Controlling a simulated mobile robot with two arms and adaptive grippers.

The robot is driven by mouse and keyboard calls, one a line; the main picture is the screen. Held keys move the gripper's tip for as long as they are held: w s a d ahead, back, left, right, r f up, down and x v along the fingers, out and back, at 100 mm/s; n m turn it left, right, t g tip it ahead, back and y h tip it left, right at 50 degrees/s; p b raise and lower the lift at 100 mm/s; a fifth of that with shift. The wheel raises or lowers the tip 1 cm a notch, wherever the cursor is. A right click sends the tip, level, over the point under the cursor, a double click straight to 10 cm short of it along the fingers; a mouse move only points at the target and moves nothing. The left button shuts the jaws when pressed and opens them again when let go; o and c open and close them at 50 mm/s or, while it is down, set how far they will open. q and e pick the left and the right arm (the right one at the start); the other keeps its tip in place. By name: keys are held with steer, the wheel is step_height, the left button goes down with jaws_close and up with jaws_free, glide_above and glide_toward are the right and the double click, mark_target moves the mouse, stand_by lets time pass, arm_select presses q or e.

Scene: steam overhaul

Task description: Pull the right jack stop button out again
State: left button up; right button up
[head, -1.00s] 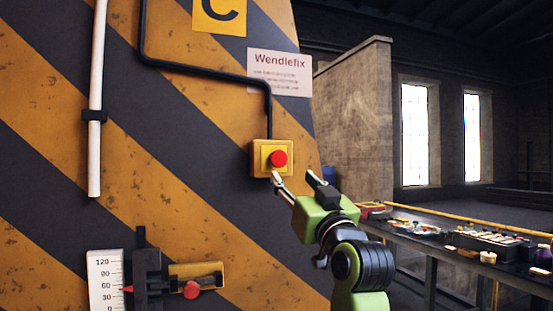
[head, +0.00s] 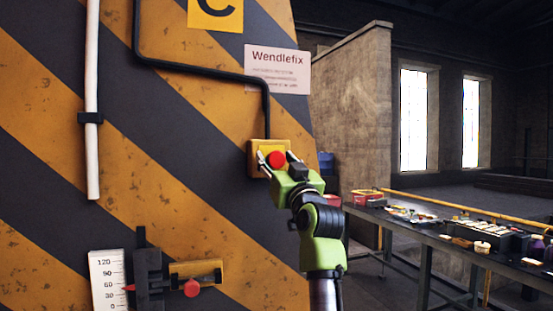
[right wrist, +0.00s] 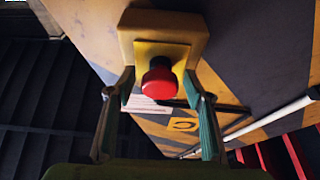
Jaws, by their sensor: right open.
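The red jack stop button (head: 277,159) sits on a yellow plate in a small orange-yellow box (head: 254,148) on the striped jack. It also shows in the right wrist view (right wrist: 159,78), standing out from its box (right wrist: 190,32). My right gripper (head: 276,162) is open, with one finger on each side of the button. In the right wrist view the gripper (right wrist: 160,95) shows a gap between each finger and the button. My left gripper is not in view.
A black cable (head: 205,74) runs down to the box. A white sign (head: 277,69) hangs above it. A workbench (head: 425,237) with several items stands at right.

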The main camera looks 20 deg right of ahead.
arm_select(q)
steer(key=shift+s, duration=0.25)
arm_select(e)
steer(key=shift+c, duration=0.4)
jaws_close()
steer(key=shift+s+f, duration=0.1)
steer(key=shift+s, duration=0.5)
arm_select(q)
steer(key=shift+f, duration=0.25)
arm_select(e)
steer(key=shift+w+f, duration=0.1)
steer(key=shift+o, duration=0.4)
jaws_free()
steer(key=shift+s, duration=0.25)
steer(key=shift+r, duration=0.2)
steer(key=shift+f, duration=0.15)
